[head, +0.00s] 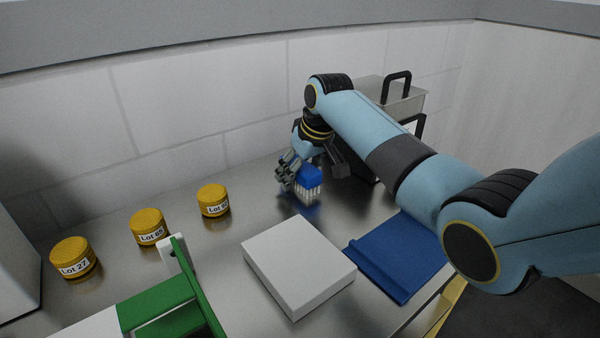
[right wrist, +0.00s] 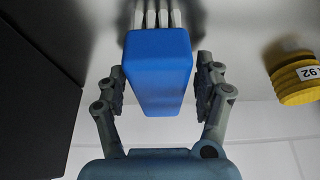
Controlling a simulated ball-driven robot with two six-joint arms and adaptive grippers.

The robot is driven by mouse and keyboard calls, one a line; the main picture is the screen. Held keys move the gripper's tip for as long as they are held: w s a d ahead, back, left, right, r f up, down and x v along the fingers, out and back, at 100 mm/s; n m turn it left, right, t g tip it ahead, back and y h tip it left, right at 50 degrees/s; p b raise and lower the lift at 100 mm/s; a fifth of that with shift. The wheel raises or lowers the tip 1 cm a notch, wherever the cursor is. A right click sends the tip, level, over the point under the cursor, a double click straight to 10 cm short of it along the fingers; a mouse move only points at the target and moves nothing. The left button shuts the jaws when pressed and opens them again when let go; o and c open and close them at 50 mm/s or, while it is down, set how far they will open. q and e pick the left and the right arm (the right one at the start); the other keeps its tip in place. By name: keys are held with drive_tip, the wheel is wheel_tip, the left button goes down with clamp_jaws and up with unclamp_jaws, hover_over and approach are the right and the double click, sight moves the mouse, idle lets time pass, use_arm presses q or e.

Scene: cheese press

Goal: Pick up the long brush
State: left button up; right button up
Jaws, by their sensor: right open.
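The brush (head: 310,182) has a blue block and white bristles pointing down at the steel counter. It stands near the back wall, and it is the only brush I can make out. My right gripper (head: 299,172) is at the brush, with its fingers around the blue block. In the right wrist view, the blue block (right wrist: 158,72) lies between the two open fingers, with a visible gap on each side. The bristles show at the top of that view. The gripper hides part of the brush in the head view. My left gripper is not in view.
Several yellow labelled pots, one here (head: 213,201), stand left on the counter (head: 220,255). A white block (head: 298,272), a blue flat piece (head: 398,255) and a green frame (head: 158,300) lie nearer. A metal container with black handles (head: 402,103) stands behind my right arm.

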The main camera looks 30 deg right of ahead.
drive_tip(key=c, duration=1.3)
drive_tip(key=shift+r+b, duration=0.15)
drive_tip(key=shift+b, duration=0.25)
wheel_tip(320, 180, up, 5)
drive_tip(key=shift+w+f+p, duration=0.1)
drive_tip(key=shift+f+p, duration=0.05)
drive_tip(key=shift+p, duration=0.65)
drive_tip(key=s+d+r+p, duration=0.1)
drive_tip(key=s+r, duration=0.1)
drive_tip(key=s, duration=0.1)
drive_tip(key=s+d+r+p, duration=0.1)
drive_tip(key=s+d+r, duration=0.1)
drive_tip(key=s, duration=0.2)
drive_tip(key=s+d+r+p, duration=0.1)
drive_tip(key=s+d+r, duration=0.1)
drive_tip(key=s, duration=0.1)
drive_tip(key=shift+s+d+r, duration=0.15)
drive_tip(key=shift+s+r, duration=0.15)
